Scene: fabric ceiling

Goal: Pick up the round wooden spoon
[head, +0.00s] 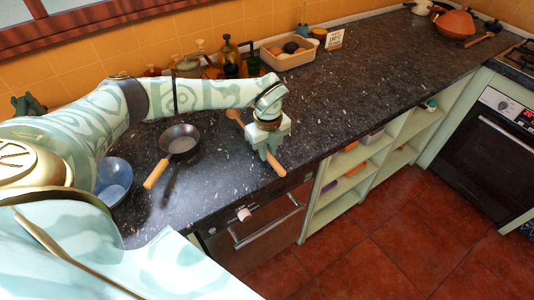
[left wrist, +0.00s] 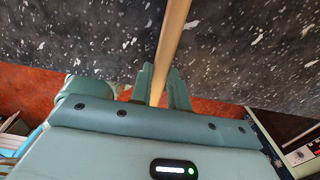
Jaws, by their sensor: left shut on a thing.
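The round wooden spoon (head: 234,115) lies on the dark speckled counter, near its front edge. Its round end shows behind my left gripper and its handle end shows in front, pointing toward the edge. My left gripper (head: 265,152) comes down over the handle and hides the middle of it. In the left wrist view, the spoon's pale handle (left wrist: 173,38) runs between the two green fingers of my left gripper (left wrist: 161,88), which are shut on it. Whether the spoon is clear of the counter cannot be told. My right gripper is not in view.
A small dark pan (head: 180,140) with a wooden handle is left of the spoon, with a blue bowl (head: 114,178) farther left. A tray (head: 290,56) of food and bottles (head: 229,52) stand along the wall. The counter (head: 370,85) to the right is mostly clear.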

